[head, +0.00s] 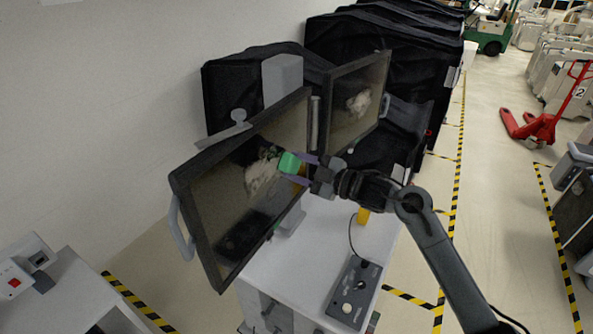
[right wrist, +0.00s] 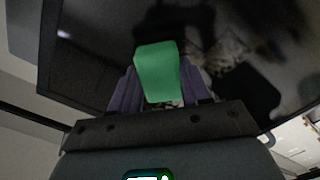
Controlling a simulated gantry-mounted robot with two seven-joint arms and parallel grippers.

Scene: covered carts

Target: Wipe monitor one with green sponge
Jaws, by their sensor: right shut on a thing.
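Two dark monitors stand on a white cart (head: 318,246). The nearer monitor (head: 222,195) is tilted in the picture, with a pale whitish smudge or image on its screen. The farther monitor (head: 355,101) shows a similar pale patch; no number is readable on either. My right gripper (head: 296,166) is shut on the green sponge (head: 289,162), in front of the right part of the nearer screen. In the right wrist view the sponge (right wrist: 157,70) sits between the purple fingers, with a dark screen (right wrist: 100,50) behind it. I cannot tell whether the sponge touches the screen. My left gripper is out of view.
A control panel (head: 354,291) with a cable lies on the cart's top at the front. Black-covered carts (head: 330,38) stand behind. A red pallet jack (head: 540,127) is in the aisle at right. A white unit with a red button (head: 14,282) is at lower left. Floor is open right of the cart.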

